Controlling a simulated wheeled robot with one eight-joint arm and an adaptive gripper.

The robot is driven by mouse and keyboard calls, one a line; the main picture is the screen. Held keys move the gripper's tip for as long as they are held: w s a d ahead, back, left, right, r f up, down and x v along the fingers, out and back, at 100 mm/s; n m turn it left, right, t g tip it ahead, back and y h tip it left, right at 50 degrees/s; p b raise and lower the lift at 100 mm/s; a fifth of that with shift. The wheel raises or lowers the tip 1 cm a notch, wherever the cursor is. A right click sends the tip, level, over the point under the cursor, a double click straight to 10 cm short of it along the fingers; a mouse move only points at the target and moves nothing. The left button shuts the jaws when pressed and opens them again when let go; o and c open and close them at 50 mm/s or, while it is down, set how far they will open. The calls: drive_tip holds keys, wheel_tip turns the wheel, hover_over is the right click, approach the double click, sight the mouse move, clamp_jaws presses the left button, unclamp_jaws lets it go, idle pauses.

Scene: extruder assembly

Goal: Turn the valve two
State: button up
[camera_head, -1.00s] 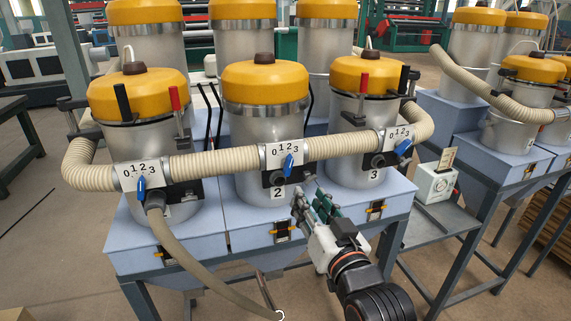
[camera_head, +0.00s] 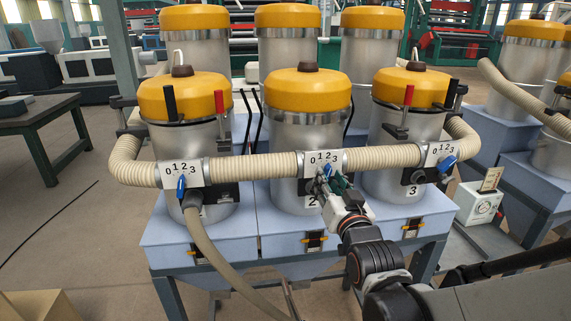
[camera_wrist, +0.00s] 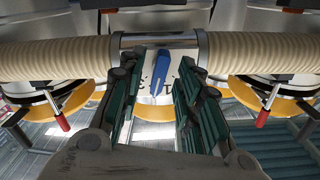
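Valve two is the middle valve, on the pipe in front of the tank marked 2. Its white 0-1-2-3 dial plate (camera_head: 323,161) shows in the head view, while my gripper covers most of its blue handle there. In the wrist view the blue handle (camera_wrist: 160,73) stands between my two green-padded fingers, against the white plate. My gripper (camera_head: 328,182) is open in front of the valve. In the wrist view its fingers (camera_wrist: 158,88) are apart with a gap on both sides of the handle. I see no contact with it.
The left valve (camera_head: 181,174) and right valve (camera_head: 441,155) sit on the same ribbed horizontal hose (camera_head: 264,167). Yellow-lidded tanks (camera_head: 309,96) stand behind. A beige hose (camera_head: 215,250) hangs from the left valve. A white box (camera_head: 480,208) is at the right.

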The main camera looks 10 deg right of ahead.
drive_tip(key=shift+w, duration=0.55)
clamp_jaws()
